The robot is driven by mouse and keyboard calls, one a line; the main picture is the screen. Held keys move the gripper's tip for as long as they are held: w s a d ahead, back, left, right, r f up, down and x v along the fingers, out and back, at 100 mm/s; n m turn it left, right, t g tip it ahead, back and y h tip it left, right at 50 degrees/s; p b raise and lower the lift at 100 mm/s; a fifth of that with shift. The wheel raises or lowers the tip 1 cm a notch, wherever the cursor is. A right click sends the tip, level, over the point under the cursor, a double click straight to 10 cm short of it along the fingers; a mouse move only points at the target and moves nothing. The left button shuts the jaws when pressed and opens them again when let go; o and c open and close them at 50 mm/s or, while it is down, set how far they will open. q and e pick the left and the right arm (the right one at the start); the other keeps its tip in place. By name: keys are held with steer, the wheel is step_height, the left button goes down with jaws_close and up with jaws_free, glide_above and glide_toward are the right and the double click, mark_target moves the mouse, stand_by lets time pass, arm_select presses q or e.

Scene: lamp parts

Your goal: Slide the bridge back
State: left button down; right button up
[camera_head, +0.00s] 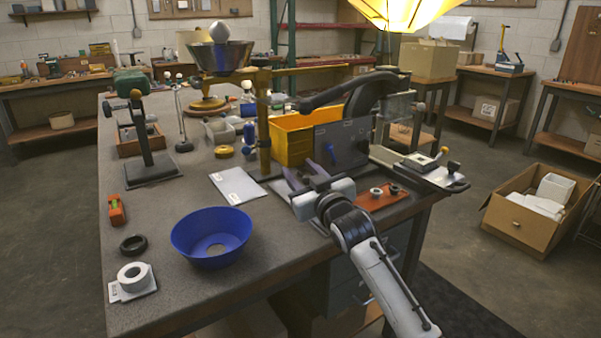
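A brass upright post (264,122) stands on the workbench, with a brass horizontal bar (315,66) running from its top to the right and a short arm to the left. This looks like the bridge, though I cannot be sure. My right gripper (303,172) is at the front of the grey machine housing (342,146), low, right of the post's foot. Its two fingers are apart and nothing shows between them. Whether it touches anything is unclear. My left gripper is not in view.
A yellow bin (292,138) stands behind the post. A blue bowl (212,237), a white sheet (238,186) and a black stand (148,150) lie around the bench (175,200). A red tray (378,196) with rings is right of my gripper. A lit yellow shade (405,12) hangs above.

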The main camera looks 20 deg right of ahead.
steer(key=s, duration=1)
steer(key=shift+s+p, duration=0.15)
steer(key=shift+p, duration=0.25)
